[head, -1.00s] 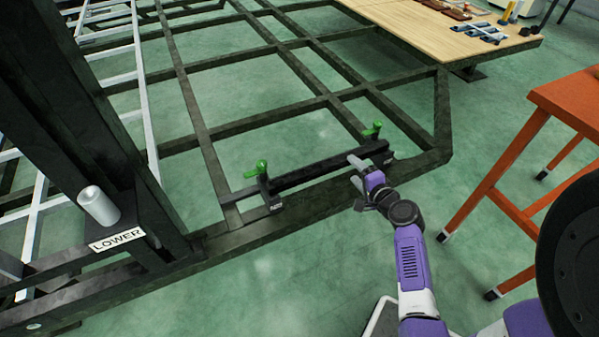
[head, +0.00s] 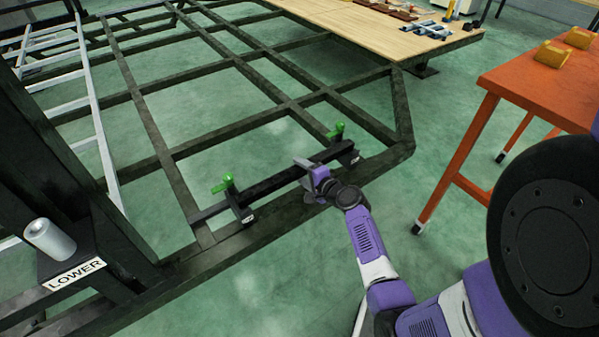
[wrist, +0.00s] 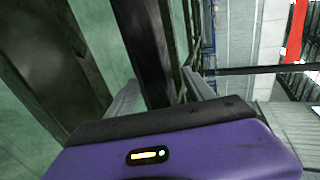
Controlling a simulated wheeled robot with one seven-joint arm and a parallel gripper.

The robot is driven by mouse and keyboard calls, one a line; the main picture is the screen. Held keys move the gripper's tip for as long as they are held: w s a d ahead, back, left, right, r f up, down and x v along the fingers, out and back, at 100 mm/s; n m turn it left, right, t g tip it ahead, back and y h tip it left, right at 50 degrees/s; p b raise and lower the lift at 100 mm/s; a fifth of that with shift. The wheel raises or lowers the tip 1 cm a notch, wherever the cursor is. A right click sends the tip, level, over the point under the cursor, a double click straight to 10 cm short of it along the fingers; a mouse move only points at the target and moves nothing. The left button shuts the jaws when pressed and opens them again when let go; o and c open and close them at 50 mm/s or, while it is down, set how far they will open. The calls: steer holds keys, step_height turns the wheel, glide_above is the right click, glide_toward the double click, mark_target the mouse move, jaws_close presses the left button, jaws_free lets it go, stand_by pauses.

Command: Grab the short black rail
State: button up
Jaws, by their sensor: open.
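The short black rail (head: 272,184) lies along the near edge of the dark chassis frame, under two clamps with green handles, a left one (head: 223,184) and a right one (head: 336,131). My gripper (head: 304,168) is at the rail's right half, between the clamps and nearer the right one. In the wrist view the rail (wrist: 143,40) runs upward between my two open fingers (wrist: 160,92). The fingers appear to straddle it, but contact cannot be told. My purple wrist hides part of the rail.
The dark chassis frame (head: 250,121) spreads beyond the rail. A post with a "LOWER" label (head: 75,275) stands at left. An orange table (head: 530,85) stands at right, and a wooden deck (head: 385,28) at the back. Green floor is clear in front.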

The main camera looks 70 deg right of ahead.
jaws_close()
